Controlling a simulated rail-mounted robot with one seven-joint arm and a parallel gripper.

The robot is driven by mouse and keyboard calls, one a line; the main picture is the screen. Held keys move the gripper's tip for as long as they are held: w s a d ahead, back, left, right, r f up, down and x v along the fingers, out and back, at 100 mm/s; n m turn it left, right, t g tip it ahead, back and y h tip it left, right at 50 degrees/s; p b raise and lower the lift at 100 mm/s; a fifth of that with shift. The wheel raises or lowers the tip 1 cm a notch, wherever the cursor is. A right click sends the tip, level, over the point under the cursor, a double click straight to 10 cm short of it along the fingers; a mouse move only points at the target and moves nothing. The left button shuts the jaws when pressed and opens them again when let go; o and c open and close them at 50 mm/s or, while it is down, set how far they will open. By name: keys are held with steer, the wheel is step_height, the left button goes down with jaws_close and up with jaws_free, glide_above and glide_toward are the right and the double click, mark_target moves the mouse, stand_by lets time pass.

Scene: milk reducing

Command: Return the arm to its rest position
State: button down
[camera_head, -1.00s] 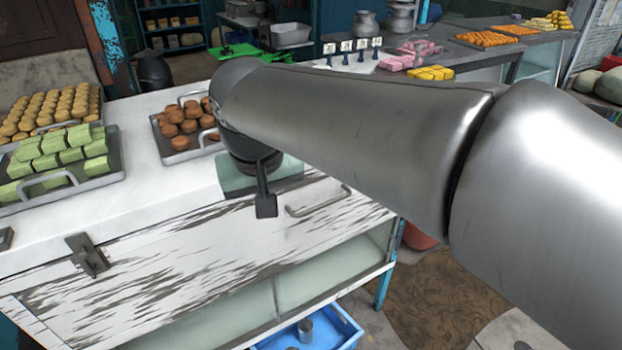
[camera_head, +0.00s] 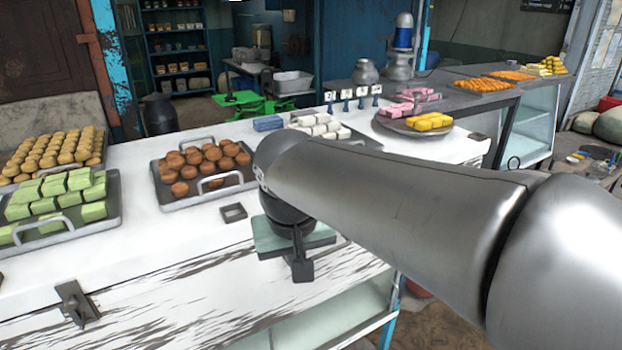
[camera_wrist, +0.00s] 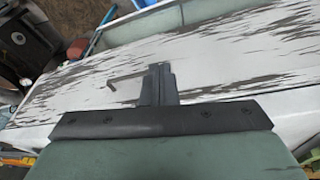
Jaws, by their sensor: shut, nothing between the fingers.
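My arm reaches in from the right of the head view, over the white worn counter (camera_head: 140,245). At its end, my gripper (camera_head: 302,268) hangs over the counter's front edge with its dark fingers together. The wrist view shows the same closed fingers (camera_wrist: 158,84) beyond my green hand body, with nothing held. Below them is the counter's streaked white front with a metal handle. I cannot tell the exact gap between fingertips and counter.
Trays of yellow-brown sweets (camera_head: 55,150), green sweets (camera_head: 60,195) and brown balls (camera_head: 205,165) stand left of my gripper. White pieces (camera_head: 320,125) and a round tray with yellow and pink sweets (camera_head: 428,122) lie behind my arm. A small dark square piece (camera_head: 233,212) lies nearby.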

steer(key=s+d+f+m+g, duration=0.1)
steer(key=s+d+f, duration=0.5)
steer(key=d, duration=0.3)
steer(key=s+d+f+m+g, duration=0.1)
steer(key=s+d+f+m, duration=0.1)
steer(key=s+d+f, duration=0.3)
steer(key=d+f, duration=0.4)
steer(key=shift+s+g, duration=0.4)
